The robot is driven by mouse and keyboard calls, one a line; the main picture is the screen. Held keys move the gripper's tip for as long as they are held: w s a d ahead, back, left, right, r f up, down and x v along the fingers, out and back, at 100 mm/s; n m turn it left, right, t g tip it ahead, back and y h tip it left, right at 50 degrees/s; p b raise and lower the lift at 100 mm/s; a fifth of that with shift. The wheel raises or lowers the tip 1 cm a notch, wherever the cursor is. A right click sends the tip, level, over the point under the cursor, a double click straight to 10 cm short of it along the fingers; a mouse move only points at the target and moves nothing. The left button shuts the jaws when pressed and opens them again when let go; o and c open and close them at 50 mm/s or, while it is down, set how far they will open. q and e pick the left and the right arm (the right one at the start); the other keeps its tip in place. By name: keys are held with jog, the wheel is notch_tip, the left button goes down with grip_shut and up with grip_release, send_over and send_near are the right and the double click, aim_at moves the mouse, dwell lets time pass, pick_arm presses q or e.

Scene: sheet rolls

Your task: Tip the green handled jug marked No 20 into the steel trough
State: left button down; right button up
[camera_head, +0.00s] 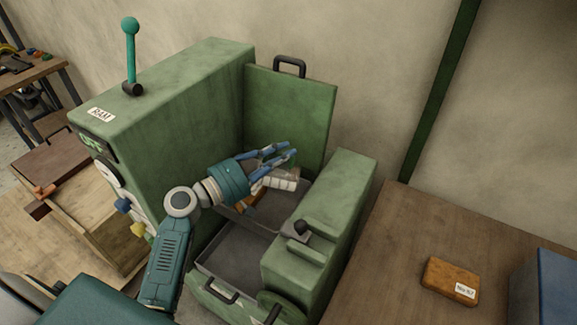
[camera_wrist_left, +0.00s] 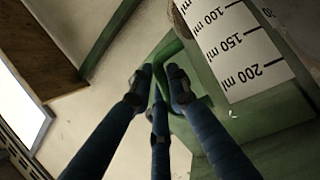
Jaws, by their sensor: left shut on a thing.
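My left gripper (camera_head: 290,152) reaches over the open bay of the green machine. In the left wrist view its fingers (camera_wrist_left: 160,78) are closed around the green handle (camera_wrist_left: 172,52) of the jug. A white scale label (camera_wrist_left: 235,45) with millilitre marks shows on the jug's side; no No 20 mark can be read. In the head view the jug (camera_head: 282,181) is largely hidden by the gripper and seems tilted; only a pale marked part shows clearly. The grey steel trough (camera_head: 238,254) lies below it in the machine. My right gripper is not in view.
The green machine (camera_head: 185,85) has a tall lever (camera_head: 130,50) and an upright handled plate (camera_head: 290,110). A green block (camera_head: 325,225) bounds the trough on the right. A wooden table beyond holds a brown block (camera_head: 450,281) and a blue box (camera_head: 553,285).

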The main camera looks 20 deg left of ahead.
aim_at(259, 161)
pick_arm(q)
jog(key=a+n+t+b, duration=0.1)
jog(key=a+b, duration=0.1)
jog(key=b, duration=0.1)
jog(key=s+a+n+t+b, duration=0.1)
jog(key=n+b, duration=0.1)
jog(key=b, duration=0.2)
jog(key=a+r+n+t+b, duration=0.1)
jog(key=a+t+b, duration=0.1)
jog(key=b, duration=0.1)
jog(key=shift+s+a+n+h+b, duration=0.3)
jog(key=shift+a+n+h, duration=0.05)
jog(key=shift+n+h, duration=0.05)
jog(key=shift+s+a+r+n+t+b, duration=0.15)
jog(key=shift+a+r+n+t+b, duration=0.2)
jog(key=shift+a+n+t+b, duration=0.2)
dwell(0.3)
jog(key=shift+d, duration=0.1)
dwell(0.5)
